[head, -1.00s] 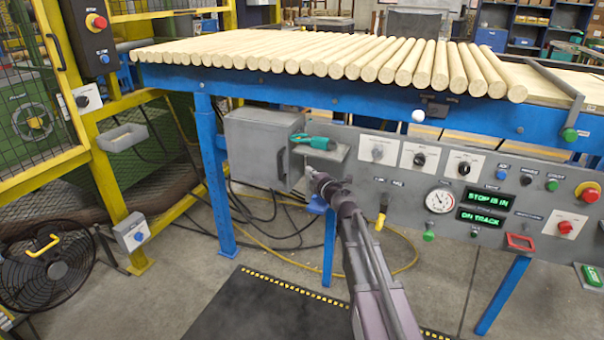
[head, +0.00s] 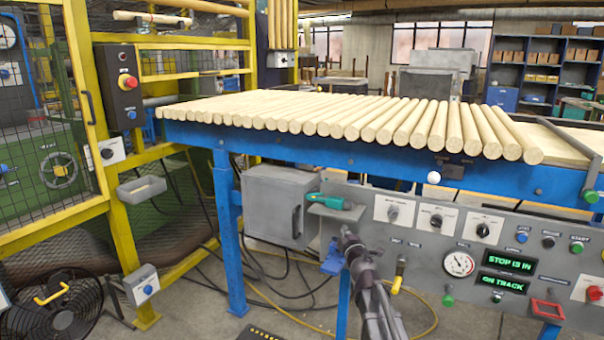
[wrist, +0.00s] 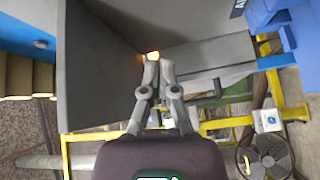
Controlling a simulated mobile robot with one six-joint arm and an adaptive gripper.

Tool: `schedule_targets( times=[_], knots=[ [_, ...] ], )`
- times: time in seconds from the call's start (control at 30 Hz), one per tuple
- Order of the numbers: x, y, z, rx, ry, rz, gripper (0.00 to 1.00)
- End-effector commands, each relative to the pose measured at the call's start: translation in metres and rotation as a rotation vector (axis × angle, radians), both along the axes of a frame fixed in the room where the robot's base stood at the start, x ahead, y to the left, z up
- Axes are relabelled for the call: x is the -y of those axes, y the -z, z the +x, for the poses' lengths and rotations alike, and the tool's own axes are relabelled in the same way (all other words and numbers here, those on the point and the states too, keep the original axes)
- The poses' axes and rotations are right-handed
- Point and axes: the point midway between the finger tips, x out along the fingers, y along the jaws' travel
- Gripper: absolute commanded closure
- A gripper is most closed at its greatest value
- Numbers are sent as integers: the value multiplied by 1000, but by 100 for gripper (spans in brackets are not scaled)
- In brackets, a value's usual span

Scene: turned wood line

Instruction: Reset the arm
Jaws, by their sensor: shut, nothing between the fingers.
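My arm rises from the bottom of the head view, in front of the control panel (head: 415,250). My gripper (head: 346,232) is at its upper end, below the small shelf with the green tool. In the wrist view my gripper (wrist: 152,62) has its two fingertips together, with nothing seen between them. A grey box surface (wrist: 100,60) lies beyond the fingertips there. I cannot tell from these views whether the fingers touch it.
A grey cabinet (head: 275,205) and a green tool (head: 332,202) on its shelf are near the gripper. Wooden rods (head: 350,118) lie in a row on the blue-framed table (head: 330,152). A fan (head: 62,310) stands at the lower left. Displays read "STOP IS IN" and "ON TRACK".

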Motion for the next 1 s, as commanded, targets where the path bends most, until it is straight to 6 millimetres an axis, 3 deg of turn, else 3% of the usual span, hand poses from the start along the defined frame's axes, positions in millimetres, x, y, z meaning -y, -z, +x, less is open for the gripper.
schedule_targets(
  times=[0.3, 0.5, 0.77, 1.0],
  knots=[
    [67, 29, -40, -161, 369, 305, 100],
    [93, 65, -77, -322, 577, 485, 100],
    [101, 118, -142, -596, 810, 692, 100],
    [83, 159, -212, -906, 974, 843, 100]
  ],
)
